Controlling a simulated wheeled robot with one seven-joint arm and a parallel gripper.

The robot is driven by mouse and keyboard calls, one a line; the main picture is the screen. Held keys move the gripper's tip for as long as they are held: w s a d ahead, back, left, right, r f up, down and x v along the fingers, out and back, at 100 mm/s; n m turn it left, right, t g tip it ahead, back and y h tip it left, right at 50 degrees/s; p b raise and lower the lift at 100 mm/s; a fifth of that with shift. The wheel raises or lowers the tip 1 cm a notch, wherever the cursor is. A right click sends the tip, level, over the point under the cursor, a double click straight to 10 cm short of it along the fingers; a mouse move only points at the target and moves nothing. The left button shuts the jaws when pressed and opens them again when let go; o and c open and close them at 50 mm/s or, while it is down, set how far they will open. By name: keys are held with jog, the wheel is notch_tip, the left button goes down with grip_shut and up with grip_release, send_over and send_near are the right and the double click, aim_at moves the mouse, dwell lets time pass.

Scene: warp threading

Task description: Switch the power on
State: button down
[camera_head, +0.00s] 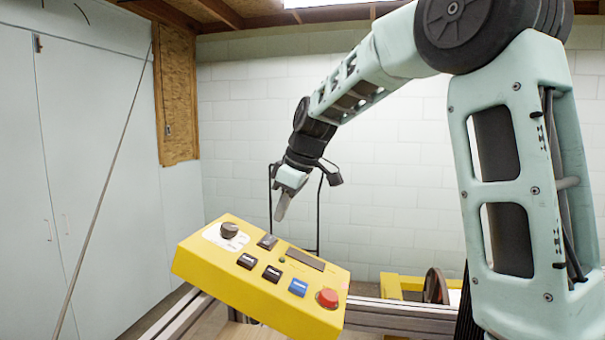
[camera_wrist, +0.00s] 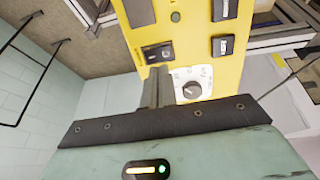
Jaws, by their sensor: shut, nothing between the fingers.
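The yellow control box (camera_head: 215,262) carries a dark rotary knob (camera_head: 229,230) on a white plate, which also shows in the wrist view (camera_wrist: 190,90). A black rocker switch (camera_head: 268,242) sits beside the knob; in the wrist view this switch (camera_wrist: 158,53) lies just beyond my fingertips. A small dull green lamp (camera_head: 282,260) is beside a dark display (camera_head: 304,259). My gripper (camera_head: 280,216) is shut and empty, pointing down just behind the box's upper edge.
Two more black switches (camera_head: 246,261) (camera_head: 272,273), a blue switch (camera_head: 298,287) and a red mushroom button (camera_head: 327,298) are on the same face. Metal rails (camera_head: 400,318) run beside the box. A white block wall (camera_head: 400,170) stands behind.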

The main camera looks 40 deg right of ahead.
jog(key=b+v, duration=0.2)
jog(key=v, duration=0.6)
jog(key=shift+d+r+b, duration=0.1)
jog(key=shift+d+b, duration=0.15)
jog(key=shift+b, duration=0.05)
